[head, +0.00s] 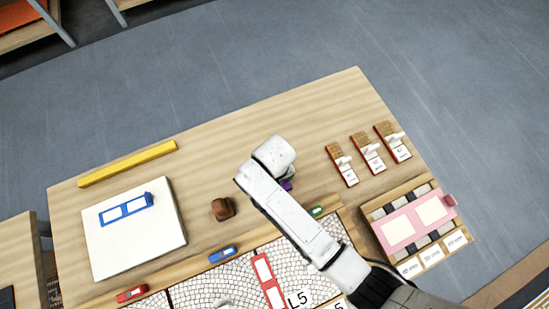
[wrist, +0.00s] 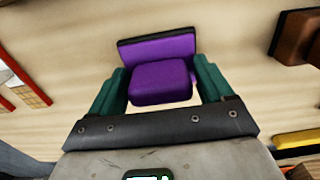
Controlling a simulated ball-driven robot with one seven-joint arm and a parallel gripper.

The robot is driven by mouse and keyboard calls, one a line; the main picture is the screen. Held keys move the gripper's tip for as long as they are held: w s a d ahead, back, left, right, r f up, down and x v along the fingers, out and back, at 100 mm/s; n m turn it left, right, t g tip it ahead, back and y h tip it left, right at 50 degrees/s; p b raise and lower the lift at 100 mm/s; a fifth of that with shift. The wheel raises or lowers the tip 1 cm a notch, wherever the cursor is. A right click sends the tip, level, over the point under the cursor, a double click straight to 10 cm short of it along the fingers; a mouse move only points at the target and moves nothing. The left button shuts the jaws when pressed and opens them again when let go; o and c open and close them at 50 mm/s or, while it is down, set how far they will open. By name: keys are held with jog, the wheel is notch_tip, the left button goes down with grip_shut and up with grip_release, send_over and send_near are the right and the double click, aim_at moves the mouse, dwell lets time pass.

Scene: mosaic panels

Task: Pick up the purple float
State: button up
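The purple float (wrist: 160,82) lies on the wooden table, with a flat plate and a raised block-shaped handle. In the head view only a small purple part (head: 287,185) shows beside my arm, which hides the rest. My gripper (wrist: 162,80) has green fingers standing wide apart, one on each side of the float's handle. A thin gap seems to show on the right; I cannot tell whether the left finger touches.
A brown block (head: 223,209) stands left of my arm. Mosaic panels (head: 215,284) lie in front.

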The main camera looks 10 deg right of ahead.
jog(key=c, duration=0.9)
jog(key=shift+r, duration=0.1)
jog(key=shift+r, duration=0.45)
notch_tip(320, 180, up, 3)
jog(key=shift+f+p, duration=0.2)
jog(key=shift+p, duration=0.3)
jog(key=s+a+r, duration=0.2)
jog(key=s+r, duration=0.1)
jog(key=s, duration=0.1)
jog(key=s+a+r+p, duration=0.1)
jog(key=s+a+r, duration=0.2)
jog(key=s+a+r+p, duration=0.1)
jog(key=s+a+r, duration=0.1)
jog(key=s+r, duration=0.1)
jog(key=shift+s+a+r, duration=0.1)
jog(key=shift+s+a, duration=0.1)
jog(key=shift+s, duration=0.25)
jog(key=shift+s+a+r, duration=0.1)
jog(key=shift+s+a, duration=0.05)
jog(key=shift+s, duration=0.25)
